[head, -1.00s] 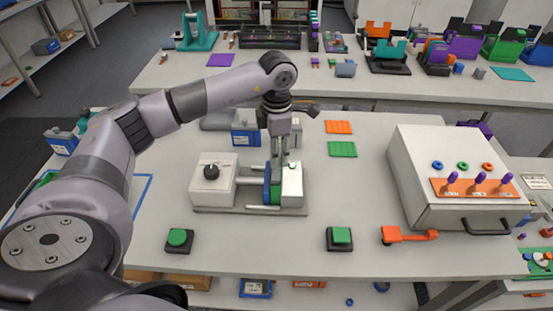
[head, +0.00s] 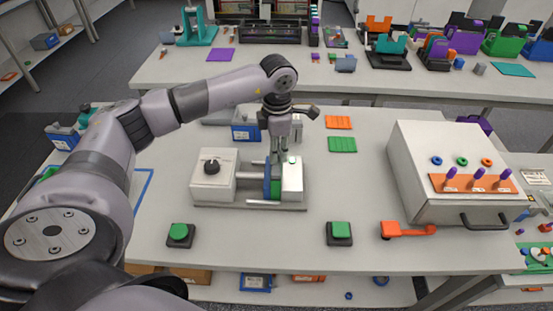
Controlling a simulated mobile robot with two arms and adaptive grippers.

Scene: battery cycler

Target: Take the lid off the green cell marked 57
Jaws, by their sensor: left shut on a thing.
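A press-like fixture (head: 250,205) with two pale blocks joined by metal rods stands at the middle of the table. My right gripper is out of view.
Green push buttons (head: 180,235) and (head: 340,233) stand near the front edge. A large white box (head: 445,165) with a handle and an orange lever (head: 405,230) are at right. Orange (head: 339,122) and green (head: 342,145) mats lie behind the fixture. The front middle is clear.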

